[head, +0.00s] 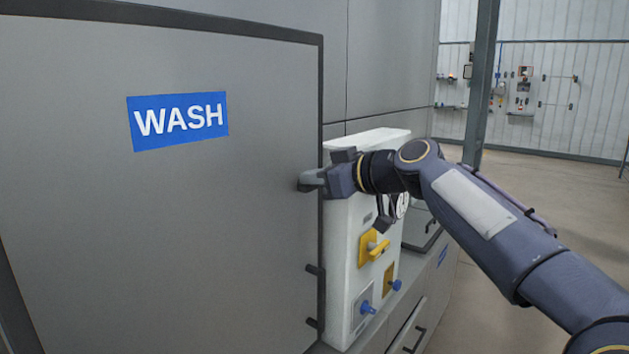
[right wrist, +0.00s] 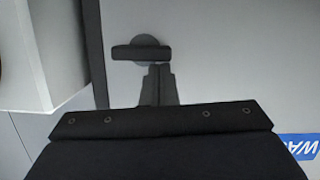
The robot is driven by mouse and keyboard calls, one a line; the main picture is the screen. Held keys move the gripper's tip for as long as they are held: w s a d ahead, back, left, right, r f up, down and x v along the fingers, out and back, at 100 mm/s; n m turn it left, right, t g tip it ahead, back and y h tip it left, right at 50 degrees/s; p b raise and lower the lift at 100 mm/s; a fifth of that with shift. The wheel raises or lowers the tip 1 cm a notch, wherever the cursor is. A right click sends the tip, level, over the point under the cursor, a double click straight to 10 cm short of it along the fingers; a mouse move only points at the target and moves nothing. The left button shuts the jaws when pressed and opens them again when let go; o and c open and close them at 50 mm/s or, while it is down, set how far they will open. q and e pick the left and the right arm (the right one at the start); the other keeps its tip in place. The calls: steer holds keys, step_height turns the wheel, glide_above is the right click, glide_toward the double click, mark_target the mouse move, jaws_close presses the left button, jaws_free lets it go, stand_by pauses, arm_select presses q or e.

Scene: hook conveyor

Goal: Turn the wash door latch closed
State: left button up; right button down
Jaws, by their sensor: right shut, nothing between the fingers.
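The grey wash door (head: 170,230) fills the left of the head view and bears a blue WASH sign (head: 178,120). Its latch (head: 308,182) is a small grey handle near the door's right edge, partly hidden by my right gripper (head: 326,181). In the right wrist view the latch (right wrist: 140,53) is a dark bar lying across the picture on a round base, near the dark door edge. The right gripper's fingers (right wrist: 160,70) are together and empty, with their tips at the bar's side; whether they touch it is unclear. My left gripper is not in view.
A white panel (head: 345,260) stands just right of the door, with a yellow handle (head: 373,247) and a blue knob (head: 367,307). Dark hinge-like tabs (head: 315,270) sit low on the door edge.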

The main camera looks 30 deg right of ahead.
steer(key=n+b, duration=0.2)
steer(key=b, duration=0.1)
steer(key=a+f+n+t+h+b, duration=0.1)
steer(key=n+b, duration=0.1)
steer(key=b, duration=0.2)
steer(key=f+n+h+b, duration=0.1)
steer(key=n+b, duration=0.1)
steer(key=b, duration=0.1)
steer(key=shift+s+a+f+n+t+b, duration=0.2)
steer(key=shift+s+n+t+b, duration=0.1)
steer(key=shift+b, duration=0.1)
steer(key=n+b, duration=0.1)
steer(key=b, duration=0.1)
steer(key=f+n+b, duration=0.1)
steer(key=shift+n+t+b, duration=0.4)
steer(key=shift+w+d+f+n+t+h+b, duration=0.15)
steer(key=shift+f+n+t+h+b, duration=0.1)
steer(key=shift+n+b, duration=0.75)
steer(key=shift+s+d+f+n+t+h+b, duration=0.15)
steer(key=shift+n+t+h+b, duration=0.1)
steer(key=shift+n+b, duration=0.7)
steer(key=shift+w, duration=0.1)
steer(key=shift+f+b, duration=0.1)
steer(key=shift+b, duration=0.25)
steer(key=shift+a, duration=0.1)
